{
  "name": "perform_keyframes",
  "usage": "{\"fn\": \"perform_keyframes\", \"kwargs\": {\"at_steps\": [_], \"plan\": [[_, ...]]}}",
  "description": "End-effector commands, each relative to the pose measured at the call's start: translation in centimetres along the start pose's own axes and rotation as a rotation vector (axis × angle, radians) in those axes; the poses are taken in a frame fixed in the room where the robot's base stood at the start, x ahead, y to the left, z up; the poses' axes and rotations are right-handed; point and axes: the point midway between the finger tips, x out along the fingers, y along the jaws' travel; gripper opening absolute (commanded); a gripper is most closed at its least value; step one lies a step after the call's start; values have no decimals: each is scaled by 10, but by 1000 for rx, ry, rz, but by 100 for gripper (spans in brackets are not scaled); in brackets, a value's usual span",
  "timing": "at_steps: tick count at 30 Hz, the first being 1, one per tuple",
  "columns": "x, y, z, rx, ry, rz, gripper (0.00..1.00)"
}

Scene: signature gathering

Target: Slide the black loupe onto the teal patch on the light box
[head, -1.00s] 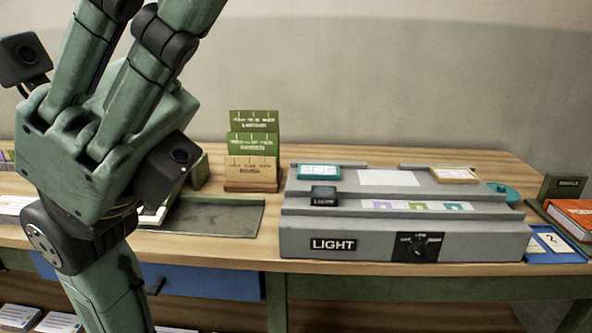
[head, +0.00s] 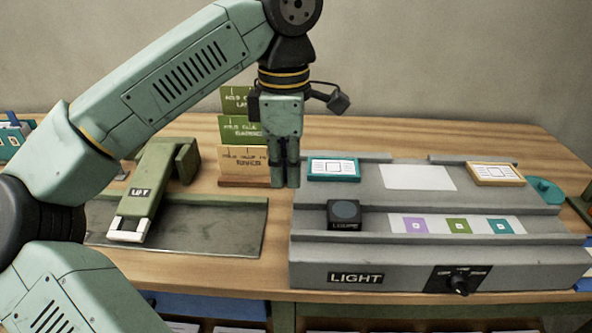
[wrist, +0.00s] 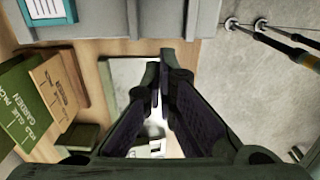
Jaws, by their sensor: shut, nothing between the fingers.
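The black loupe (head: 344,214) sits on the lower ledge of the grey light box (head: 400,268), at its left end, with a label on its front. The teal patch (head: 499,226) is the rightmost of three coloured patches on a white strip on that ledge, beside a green patch (head: 456,226) and a purple patch (head: 414,225). My gripper (head: 285,184) is shut and empty, pointing down just left of the light box, behind and left of the loupe. In the wrist view my fingers (wrist: 160,85) are together, and the loupe is not visible.
A teal-framed card (head: 333,169) and an orange-framed card (head: 495,174) lie on the upper ledge. Stepped green and tan card holders (head: 243,163) stand behind my gripper. A green press-like tool (head: 150,195) stands on a dark tray (head: 200,232) at left. A black knob (head: 459,282) is on the box's front.

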Motion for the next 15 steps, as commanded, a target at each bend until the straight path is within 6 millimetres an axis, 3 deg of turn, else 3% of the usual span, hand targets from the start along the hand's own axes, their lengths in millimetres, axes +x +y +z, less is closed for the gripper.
{"fn": "perform_keyframes", "kwargs": {"at_steps": [11,15], "plan": [[78,-1,2,3,-6,-2,0],[77,0,24,7,-4,2,0]]}}
